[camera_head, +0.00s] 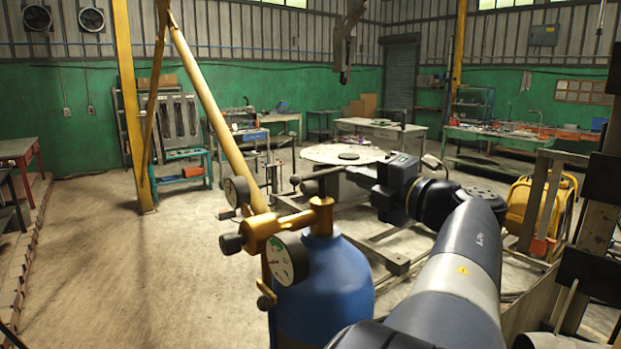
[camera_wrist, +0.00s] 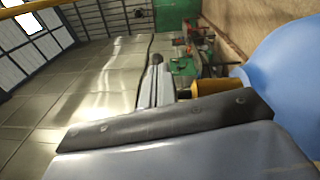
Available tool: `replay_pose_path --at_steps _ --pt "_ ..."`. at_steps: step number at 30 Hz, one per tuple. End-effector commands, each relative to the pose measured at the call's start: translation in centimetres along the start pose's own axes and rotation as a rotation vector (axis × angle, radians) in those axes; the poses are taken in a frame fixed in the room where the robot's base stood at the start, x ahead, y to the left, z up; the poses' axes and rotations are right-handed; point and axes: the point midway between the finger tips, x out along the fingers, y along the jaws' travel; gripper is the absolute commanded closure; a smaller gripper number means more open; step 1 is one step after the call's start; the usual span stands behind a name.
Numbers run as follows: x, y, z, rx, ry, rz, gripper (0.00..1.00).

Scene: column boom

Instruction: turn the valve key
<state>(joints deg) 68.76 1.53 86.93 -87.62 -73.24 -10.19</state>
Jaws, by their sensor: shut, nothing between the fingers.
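A blue gas cylinder (camera_head: 325,285) stands upright in front of me, with a brass valve (camera_head: 321,214) on top. The valve key (camera_head: 318,175) is a dark bar across the top of the valve, with a knob at its left end. My gripper (camera_head: 352,173) is shut and empty, just right of the key; I cannot tell whether it touches the key. In the wrist view my shut gripper (camera_wrist: 156,65) points away, with the blue cylinder (camera_wrist: 285,85) and the brass valve (camera_wrist: 214,87) to its right. The key is not clear there.
A brass regulator (camera_head: 262,228) with a large gauge (camera_head: 287,258) and a smaller one (camera_head: 237,192) sticks out left of the valve. A yellow pole (camera_head: 215,115) slants behind it. A round table (camera_head: 345,153) stands farther back. The floor at left is clear.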

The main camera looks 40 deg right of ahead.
Motion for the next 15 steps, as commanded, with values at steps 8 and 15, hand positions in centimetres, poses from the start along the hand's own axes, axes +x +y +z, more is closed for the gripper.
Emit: replay_pose_path --at_steps 8,15 --pt "0.9 -0.2 0.6 0.005 0.094 0.018 1.0" --pt "1.2 -0.2 0.8 0.005 0.094 0.018 1.0"
